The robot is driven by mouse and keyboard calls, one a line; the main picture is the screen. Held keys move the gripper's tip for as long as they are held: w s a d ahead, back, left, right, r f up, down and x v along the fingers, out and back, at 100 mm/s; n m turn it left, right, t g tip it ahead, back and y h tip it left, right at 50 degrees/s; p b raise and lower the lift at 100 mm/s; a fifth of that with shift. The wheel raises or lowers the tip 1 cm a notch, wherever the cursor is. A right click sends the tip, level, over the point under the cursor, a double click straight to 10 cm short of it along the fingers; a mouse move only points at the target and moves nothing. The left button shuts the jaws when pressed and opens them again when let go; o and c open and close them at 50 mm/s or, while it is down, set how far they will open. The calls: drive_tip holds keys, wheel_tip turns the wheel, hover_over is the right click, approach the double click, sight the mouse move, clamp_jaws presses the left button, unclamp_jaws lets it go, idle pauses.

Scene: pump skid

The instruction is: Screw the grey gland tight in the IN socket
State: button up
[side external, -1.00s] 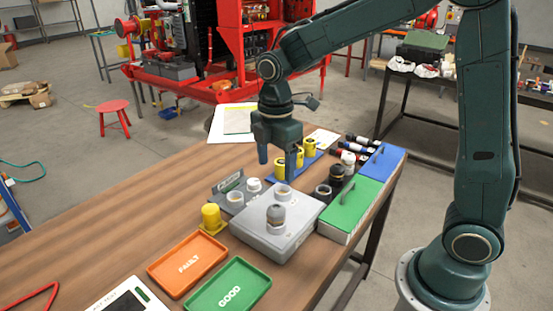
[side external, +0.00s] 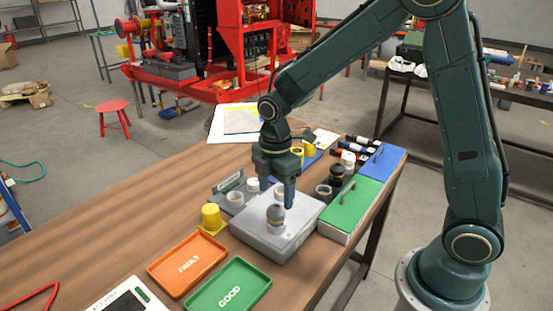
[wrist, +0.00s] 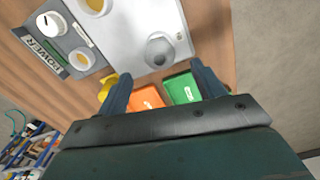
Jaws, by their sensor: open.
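The grey gland (side external: 275,214), a domed grey cap, stands upright on the near part of the light grey box (side external: 262,237). In the wrist view the gland (wrist: 159,49) is ahead of the fingertips, roughly midway between them. No IN marking is readable, and the socket under the gland is hidden. My gripper (side external: 277,197) is open and empty, fingers pointing down, just above and behind the gland. Its two fingers also show in the wrist view (wrist: 160,71). A second, pale round fitting (wrist: 95,5) sits on the box.
Left of the box are a grey POWER unit (wrist: 69,32) with round cups and a yellow part (side external: 211,216). The orange FAULTY tray (side external: 187,262) and green GOOD tray (side external: 228,287) lie in front. A green case (side external: 350,204) stands right. The table's left side is clear.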

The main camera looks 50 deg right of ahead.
sight(276, 207)
drive_tip(key=shift+f, duration=3.15)
drive_tip(key=c, duration=1)
